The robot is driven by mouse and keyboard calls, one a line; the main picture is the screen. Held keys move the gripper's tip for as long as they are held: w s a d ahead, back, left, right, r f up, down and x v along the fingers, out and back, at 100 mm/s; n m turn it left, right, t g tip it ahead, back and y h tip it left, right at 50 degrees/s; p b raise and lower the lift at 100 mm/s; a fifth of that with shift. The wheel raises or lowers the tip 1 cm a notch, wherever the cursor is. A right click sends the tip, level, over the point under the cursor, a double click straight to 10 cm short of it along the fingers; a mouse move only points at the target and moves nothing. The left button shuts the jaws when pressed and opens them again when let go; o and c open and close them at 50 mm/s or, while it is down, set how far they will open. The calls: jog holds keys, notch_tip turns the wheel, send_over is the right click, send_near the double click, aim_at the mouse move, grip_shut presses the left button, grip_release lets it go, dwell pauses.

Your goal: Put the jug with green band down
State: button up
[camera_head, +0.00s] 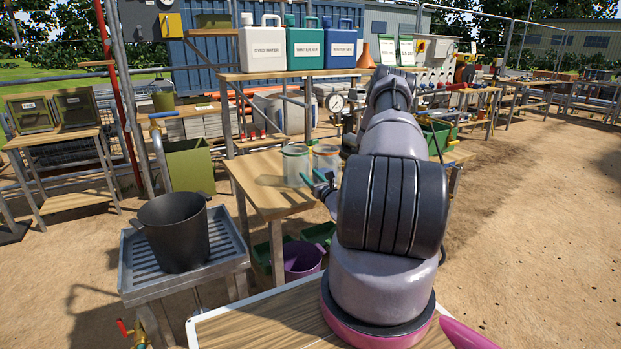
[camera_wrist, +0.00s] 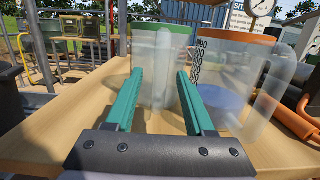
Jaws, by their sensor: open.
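The jug with the green band (camera_head: 295,165) stands upright on a wooden table (camera_head: 262,200). It is clear, with a green band at its rim. In the wrist view the green-banded jug (camera_wrist: 160,75) stands just ahead of my gripper (camera_wrist: 161,80), its lower part between or just behind the two teal fingers. My gripper (camera_head: 319,182) is open, and I see no finger pressed on the jug. A second clear jug with an orange band (camera_head: 326,158) stands close beside it on the right; in the wrist view this jug (camera_wrist: 228,85) has its handle to the right.
A dark pot (camera_head: 176,232) stands on a slatted metal stand at left. White, green and blue canisters (camera_head: 305,47) line the shelf above the table. A purple bucket (camera_head: 302,260) sits below. A pressure gauge (camera_head: 335,102) is behind the jugs.

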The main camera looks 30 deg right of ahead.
jog(key=s+f, duration=0.2)
jog(key=s, duration=1)
jog(key=w+a+r+n+g+y, duration=0.2)
jog(key=w+a+r+n+y, duration=0.1)
jog(key=a+r+n+y, duration=0.9)
jog(key=s+a+r+n+g+y, duration=0.1)
jog(key=s+a+r+n+g, duration=1.1)
jog(key=a+r+g, duration=0.35)
jog(key=s+d+r+n+t+h, duration=0.2)
jog(key=s+r+n+h, duration=0.1)
jog(key=s+r+h, duration=0.2)
jog(key=s+d+r+n+t+h, duration=0.1)
jog(key=s+r+n+t+h, duration=0.2)
jog(key=s+r+h, duration=0.3)
jog(key=s+r+n, duration=0.1)
jog(key=s+r, duration=0.1)
jog(key=s, duration=0.2)
jog(key=shift+s+d+r+n, duration=0.15)
jog(key=shift+d+r+n, duration=0.15)
jog(key=shift+d+r, duration=0.05)
